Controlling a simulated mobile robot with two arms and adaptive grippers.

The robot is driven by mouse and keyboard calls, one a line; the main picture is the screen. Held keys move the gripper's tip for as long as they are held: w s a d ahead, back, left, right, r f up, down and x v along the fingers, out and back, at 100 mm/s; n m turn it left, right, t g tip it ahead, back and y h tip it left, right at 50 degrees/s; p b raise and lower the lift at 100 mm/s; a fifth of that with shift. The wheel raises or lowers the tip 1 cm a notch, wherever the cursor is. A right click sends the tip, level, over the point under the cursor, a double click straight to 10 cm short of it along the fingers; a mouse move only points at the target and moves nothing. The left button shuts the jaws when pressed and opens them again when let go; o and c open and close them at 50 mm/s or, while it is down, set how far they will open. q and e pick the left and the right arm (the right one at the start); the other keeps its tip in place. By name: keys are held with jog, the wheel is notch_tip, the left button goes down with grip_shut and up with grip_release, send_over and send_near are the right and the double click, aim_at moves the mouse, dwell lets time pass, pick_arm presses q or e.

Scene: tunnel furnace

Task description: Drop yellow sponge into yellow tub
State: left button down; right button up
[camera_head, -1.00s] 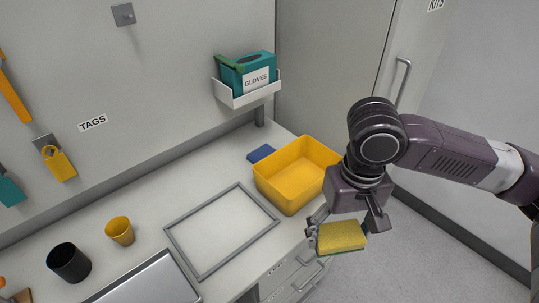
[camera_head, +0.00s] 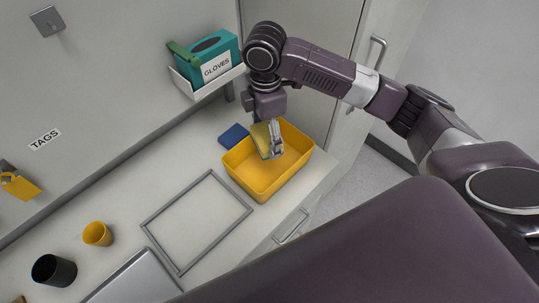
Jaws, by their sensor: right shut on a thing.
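The yellow tub (camera_head: 262,187) stands on the bench at its right end. My right gripper (camera_head: 270,142) points down over the back part of the tub. It is shut on the yellow sponge (camera_head: 261,138), which hangs tilted between its fingers. The sponge overlaps the tub's opening in the view; I cannot tell whether it is below the rim. My left gripper is not in view.
A blue sponge or cloth (camera_head: 233,136) lies behind the tub. A glove box (camera_head: 214,62) sits in a wall holder above. A grey frame (camera_head: 152,236) lies left of the tub. A yellow cup (camera_head: 97,234) and a black cup (camera_head: 54,270) stand further left.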

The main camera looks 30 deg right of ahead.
jog(key=n, duration=0.1)
jog(key=d+n+p, duration=0.1)
jog(key=n, duration=0.1)
jog(key=w+d+n+p, duration=0.1)
jog(key=shift+f+n, duration=0.4)
jog(key=shift+d+f+n+p, duration=0.2)
jog(key=shift+d+n+p, duration=0.1)
jog(key=shift+n+p, duration=0.2)
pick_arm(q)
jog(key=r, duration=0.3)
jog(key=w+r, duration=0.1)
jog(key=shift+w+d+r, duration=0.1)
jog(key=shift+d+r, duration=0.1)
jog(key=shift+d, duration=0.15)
pick_arm(e)
notch_tip(320, 180, down, 7)
jog(key=n, duration=0.1)
jog(key=shift+d+n, duration=0.3)
jog(key=shift+d, duration=0.05)
jog(key=shift+r, duration=0.1)
jog(key=o, duration=1.2)
